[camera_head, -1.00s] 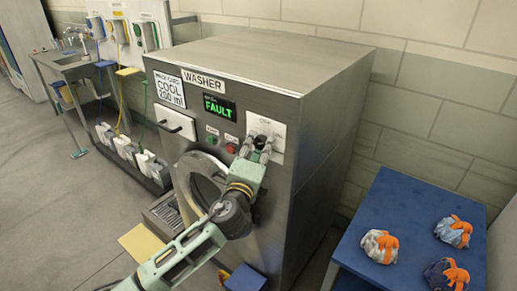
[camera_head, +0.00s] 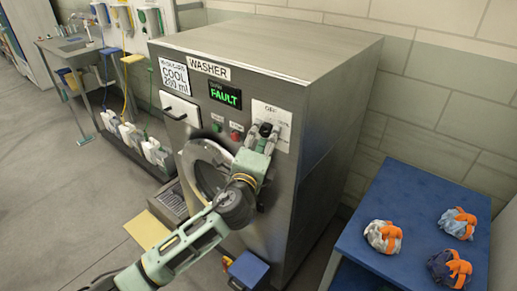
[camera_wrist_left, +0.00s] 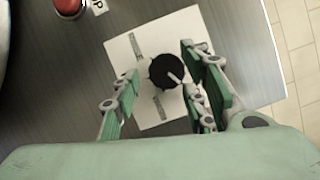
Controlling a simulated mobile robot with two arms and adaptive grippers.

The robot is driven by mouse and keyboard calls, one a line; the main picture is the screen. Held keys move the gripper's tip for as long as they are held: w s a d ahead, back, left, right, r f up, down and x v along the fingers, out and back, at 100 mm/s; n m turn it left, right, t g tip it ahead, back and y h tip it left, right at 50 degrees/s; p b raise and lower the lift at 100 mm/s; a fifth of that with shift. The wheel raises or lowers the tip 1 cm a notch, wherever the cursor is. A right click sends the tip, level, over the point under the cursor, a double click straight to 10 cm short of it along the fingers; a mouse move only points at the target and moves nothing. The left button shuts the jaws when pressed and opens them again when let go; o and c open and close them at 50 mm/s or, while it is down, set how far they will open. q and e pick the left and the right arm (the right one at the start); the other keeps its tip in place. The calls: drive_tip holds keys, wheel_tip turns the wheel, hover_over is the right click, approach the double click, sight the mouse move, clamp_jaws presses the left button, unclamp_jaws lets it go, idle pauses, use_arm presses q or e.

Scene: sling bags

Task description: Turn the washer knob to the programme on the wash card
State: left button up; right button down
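The washer (camera_head: 325,120) is a steel cabinet. Its wash card (camera_head: 174,77) reads COOL, 200 ml, and its green display (camera_head: 225,95) reads FAULT. The white knob panel (camera_head: 284,118) is at the upper right of the front; "OFF" seems to be printed at its top. In the left wrist view, the black round knob (camera_wrist_left: 160,68) has a white pointer mark toward the lower right; labels around it are unreadable. My left gripper (camera_wrist_left: 163,84) is open, its green fingers on either side of the knob with visible gaps. It also shows at the panel in the head view (camera_head: 264,130). My right gripper is out of view.
A green button (camera_head: 217,127) and a red button (camera_head: 235,136) sit left of the panel, above the round door (camera_head: 196,175). A blue table (camera_head: 400,180) with bundled bags stands at the right. A blue step-like box (camera_head: 248,270) is on the floor by the washer.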

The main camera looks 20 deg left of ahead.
use_arm(q)
drive_tip(key=s+f, duration=0.1)
drive_tip(key=s, duration=1)
drive_tip(key=shift+s+d, duration=0.15)
drive_tip(key=shift+s, duration=0.15)
drive_tip(key=shift+f, duration=0.1)
